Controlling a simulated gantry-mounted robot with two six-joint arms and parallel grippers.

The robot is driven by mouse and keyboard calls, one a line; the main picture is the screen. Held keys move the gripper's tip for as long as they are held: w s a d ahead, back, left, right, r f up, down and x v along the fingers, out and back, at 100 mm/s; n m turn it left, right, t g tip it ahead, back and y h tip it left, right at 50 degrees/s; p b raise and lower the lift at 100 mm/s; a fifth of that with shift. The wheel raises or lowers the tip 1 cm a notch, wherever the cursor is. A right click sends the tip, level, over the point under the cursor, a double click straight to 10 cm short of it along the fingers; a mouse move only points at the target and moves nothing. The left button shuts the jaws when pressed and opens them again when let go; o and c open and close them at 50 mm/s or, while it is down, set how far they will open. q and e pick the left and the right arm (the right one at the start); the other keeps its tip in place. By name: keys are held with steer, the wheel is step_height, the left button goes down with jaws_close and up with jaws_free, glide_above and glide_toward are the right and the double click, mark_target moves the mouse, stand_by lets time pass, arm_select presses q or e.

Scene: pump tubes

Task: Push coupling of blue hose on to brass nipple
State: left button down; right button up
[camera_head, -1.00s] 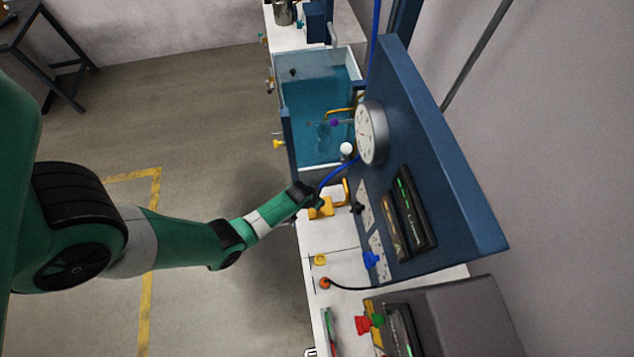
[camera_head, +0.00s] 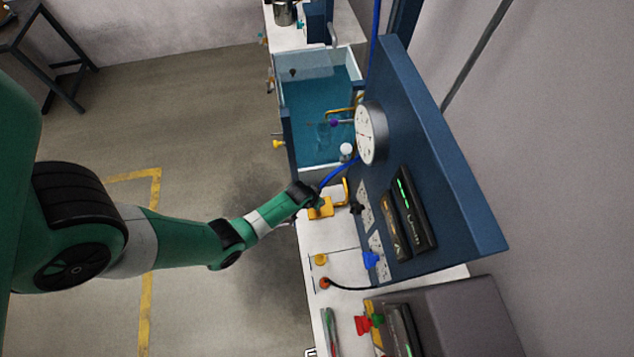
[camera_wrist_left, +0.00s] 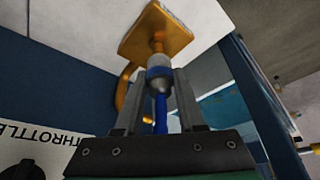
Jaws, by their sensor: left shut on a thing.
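In the left wrist view, my left gripper (camera_wrist_left: 160,74) is shut on the silver-grey and blue coupling (camera_wrist_left: 158,66), with the blue hose (camera_wrist_left: 160,112) running back between the fingers. The coupling lies in line with the brass nipple (camera_wrist_left: 157,43) on the orange-yellow block (camera_wrist_left: 158,27), and its front end appears to meet the nipple. How far it is on cannot be told. In the head view, my left gripper (camera_head: 312,196) is beside the yellow block (camera_head: 322,210). The blue hose (camera_head: 338,172) runs up from there to the panel. My right gripper is not in view.
The blue panel (camera_head: 440,170) with a round gauge (camera_head: 371,134) stands just right of the gripper. A water tank (camera_head: 318,100) lies beyond. A blue knob (camera_head: 371,259) and a black cable (camera_head: 350,288) are nearer. Open floor is to the left.

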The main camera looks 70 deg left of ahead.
arm_select(q)
steer(key=shift+f, duration=0.15)
steer(key=shift+f+b, duration=0.3)
steer(key=shift+b, duration=0.15)
steer(key=shift+f+b, duration=1.15)
steer(key=shift+f, duration=0.1)
steer(key=shift+c, duration=2.2)
jaws_free()
steer(key=p+v, duration=1)
steer(key=v, duration=0.1)
steer(key=shift+r, duration=0.35)
